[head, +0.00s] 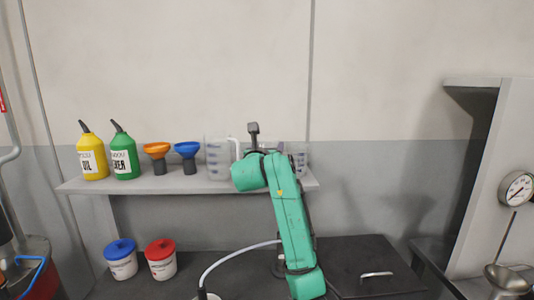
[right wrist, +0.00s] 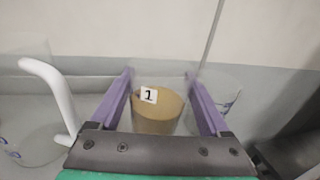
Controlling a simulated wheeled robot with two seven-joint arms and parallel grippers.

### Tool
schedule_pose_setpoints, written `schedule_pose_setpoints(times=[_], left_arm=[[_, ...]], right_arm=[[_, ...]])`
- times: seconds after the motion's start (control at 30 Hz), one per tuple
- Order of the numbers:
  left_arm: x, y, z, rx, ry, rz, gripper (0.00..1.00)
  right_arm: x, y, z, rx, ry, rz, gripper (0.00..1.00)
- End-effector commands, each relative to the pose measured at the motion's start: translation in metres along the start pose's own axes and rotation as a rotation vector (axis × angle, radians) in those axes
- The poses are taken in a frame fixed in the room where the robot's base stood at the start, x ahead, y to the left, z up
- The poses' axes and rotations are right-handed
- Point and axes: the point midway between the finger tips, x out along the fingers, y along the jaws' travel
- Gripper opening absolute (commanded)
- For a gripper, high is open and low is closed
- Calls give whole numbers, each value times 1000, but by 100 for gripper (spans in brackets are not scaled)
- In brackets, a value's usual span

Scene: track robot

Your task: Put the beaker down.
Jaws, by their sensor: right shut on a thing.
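The beaker (right wrist: 158,110) is clear, with tan contents and a white numbered tag, and sits between the purple fingers of my right gripper (right wrist: 163,95) in the right wrist view. The gripper is shut on it. In the head view my right gripper (head: 268,146) is at the shelf (head: 150,185), mostly behind my green wrist, which hides the held beaker. I cannot tell whether the beaker's base touches the shelf. My left gripper is not in view.
A clear jug (head: 218,158) with a white handle stands left of the gripper, and another clear beaker (head: 300,155) stands close on its right. Further left are a blue funnel (head: 187,152), an orange funnel (head: 157,152), a green bottle (head: 124,157) and a yellow bottle (head: 92,157).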

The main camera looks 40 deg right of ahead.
Motion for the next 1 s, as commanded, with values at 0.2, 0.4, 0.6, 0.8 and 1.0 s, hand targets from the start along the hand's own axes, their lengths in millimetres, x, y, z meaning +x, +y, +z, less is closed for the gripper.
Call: schedule_pose_setpoints(times=[0.2,0.4,0.6,0.8,1.0], left_arm=[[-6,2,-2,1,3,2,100],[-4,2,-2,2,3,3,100],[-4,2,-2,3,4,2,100],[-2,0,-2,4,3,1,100],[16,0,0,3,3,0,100]], right_arm=[[0,1,-25,0,-1,0,14],[0,1,-26,1,0,0,14],[0,1,-26,0,2,-1,100],[-4,2,-27,0,2,0,100],[-36,2,-30,2,-1,3,100]])
